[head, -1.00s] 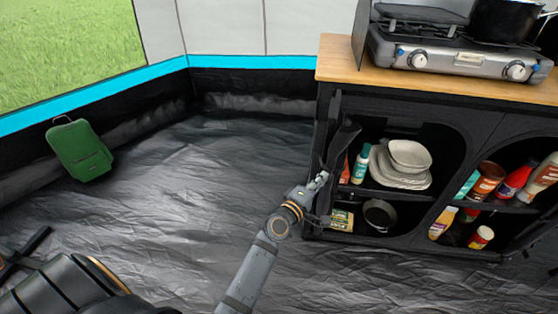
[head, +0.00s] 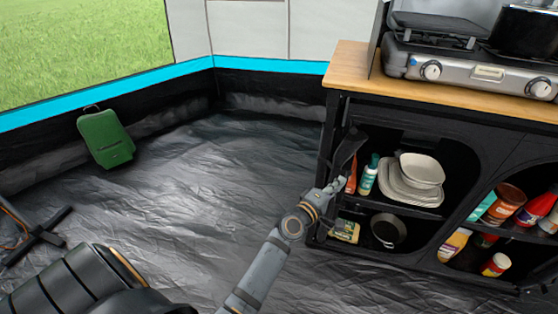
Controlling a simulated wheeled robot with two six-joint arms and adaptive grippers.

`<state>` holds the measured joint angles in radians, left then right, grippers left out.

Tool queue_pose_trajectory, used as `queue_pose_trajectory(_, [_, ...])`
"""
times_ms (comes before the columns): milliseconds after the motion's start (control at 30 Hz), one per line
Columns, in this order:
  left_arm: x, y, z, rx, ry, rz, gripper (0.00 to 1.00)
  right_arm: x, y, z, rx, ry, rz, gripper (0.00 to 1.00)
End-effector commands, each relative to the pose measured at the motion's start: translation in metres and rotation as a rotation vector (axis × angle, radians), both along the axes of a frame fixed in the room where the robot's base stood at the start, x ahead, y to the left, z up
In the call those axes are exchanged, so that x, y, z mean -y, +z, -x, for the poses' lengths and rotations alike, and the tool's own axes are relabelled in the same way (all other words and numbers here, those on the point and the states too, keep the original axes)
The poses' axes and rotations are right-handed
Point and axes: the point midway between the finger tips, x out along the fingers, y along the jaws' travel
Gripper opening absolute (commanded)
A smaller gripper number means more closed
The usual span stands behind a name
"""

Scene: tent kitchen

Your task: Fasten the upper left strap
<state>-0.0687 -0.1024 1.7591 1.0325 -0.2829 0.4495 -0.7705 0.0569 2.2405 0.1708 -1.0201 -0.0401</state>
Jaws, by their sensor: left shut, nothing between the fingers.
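A black fabric kitchen cabinet (head: 431,137) with a wooden top stands at the right. A dark strap or rolled door flap (head: 347,149) hangs at the upper left of its left opening. My left gripper (head: 338,186) is at the cabinet's left front edge, just below the lower end of this dark piece. Its fingers are shut with nothing visible between them. I cannot tell whether they touch the fabric. Any fastener on the strap is too small to make out. My right gripper is not in view.
The cabinet's left opening holds plates (head: 415,178), bottles and a dark pan (head: 388,230). More bottles and jars sit in the right opening. A gas stove (head: 470,65) stands on top. A green bag (head: 105,138) leans by the tent wall. The floor (head: 200,190) between is clear.

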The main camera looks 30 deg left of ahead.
Motion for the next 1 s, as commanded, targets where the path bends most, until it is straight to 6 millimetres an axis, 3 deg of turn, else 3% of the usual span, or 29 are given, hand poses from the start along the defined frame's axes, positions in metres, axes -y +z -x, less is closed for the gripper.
queue_pose_trajectory(367, [0.0, 0.005, 0.001, 0.007, -0.003, 0.005, 0.0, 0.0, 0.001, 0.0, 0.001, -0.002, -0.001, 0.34])
queue_pose_trajectory(467, [-0.003, 0.004, 0.016, 0.006, -0.002, 0.004, 0.0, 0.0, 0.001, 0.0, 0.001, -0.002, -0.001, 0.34])
queue_pose_trajectory(800, [-0.024, 0.001, 0.094, 0.003, 0.0, 0.002, 0.0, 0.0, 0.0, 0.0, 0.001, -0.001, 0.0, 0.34])
queue_pose_trajectory(1000, [-0.03, 0.002, 0.116, 0.005, 0.001, 0.002, 0.0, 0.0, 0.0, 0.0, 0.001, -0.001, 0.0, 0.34])
